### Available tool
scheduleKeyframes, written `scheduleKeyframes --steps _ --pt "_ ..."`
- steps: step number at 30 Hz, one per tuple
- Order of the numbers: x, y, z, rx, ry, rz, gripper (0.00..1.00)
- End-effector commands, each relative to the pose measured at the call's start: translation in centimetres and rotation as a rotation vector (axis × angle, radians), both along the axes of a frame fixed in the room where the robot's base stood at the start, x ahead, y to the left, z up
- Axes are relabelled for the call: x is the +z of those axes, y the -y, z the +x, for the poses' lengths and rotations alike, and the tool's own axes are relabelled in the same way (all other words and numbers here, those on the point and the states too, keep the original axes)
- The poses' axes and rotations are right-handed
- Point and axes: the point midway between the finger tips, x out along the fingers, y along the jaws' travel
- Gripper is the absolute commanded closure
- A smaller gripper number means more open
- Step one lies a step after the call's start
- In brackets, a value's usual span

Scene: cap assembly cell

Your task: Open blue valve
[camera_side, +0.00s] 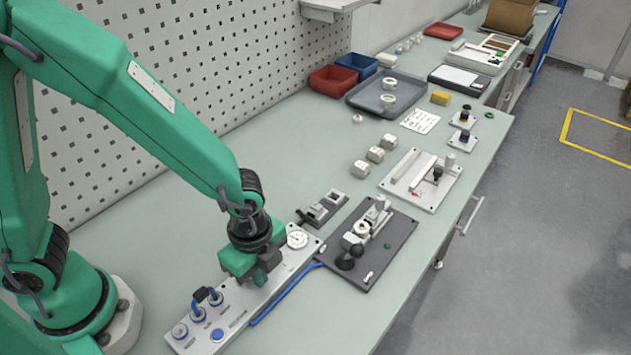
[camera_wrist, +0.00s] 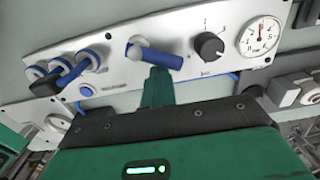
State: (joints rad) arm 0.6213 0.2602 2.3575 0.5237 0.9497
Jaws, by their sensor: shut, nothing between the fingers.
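The blue valve (camera_wrist: 155,57) shows in the wrist view on a light panel (camera_wrist: 110,55). Its blue handle points right, tilted slightly down, from a pale hub at its left end. My gripper (camera_wrist: 158,72) is shut and empty, its green fingertips at the handle's lower edge. I cannot tell whether they touch it. In the side view my gripper (camera_side: 261,279) is low over the middle of the panel (camera_side: 240,300) and hides the valve.
A gauge (camera_wrist: 260,37) and a black knob (camera_wrist: 209,45) sit right of the valve. Blue-ringed fittings (camera_wrist: 88,58) and a blue button (camera_wrist: 86,91) sit left. A dark fixture plate (camera_side: 385,262) lies right of the panel; a blue hose (camera_side: 285,292) runs along its edge.

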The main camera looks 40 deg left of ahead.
Motion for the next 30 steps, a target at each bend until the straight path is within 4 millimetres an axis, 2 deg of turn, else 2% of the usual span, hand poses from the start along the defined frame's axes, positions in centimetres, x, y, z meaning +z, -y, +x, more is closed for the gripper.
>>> scheduleKeyframes --steps 30 --pt "0.0 -1.0 1.3 0.002 0.000 0.000 1.00"
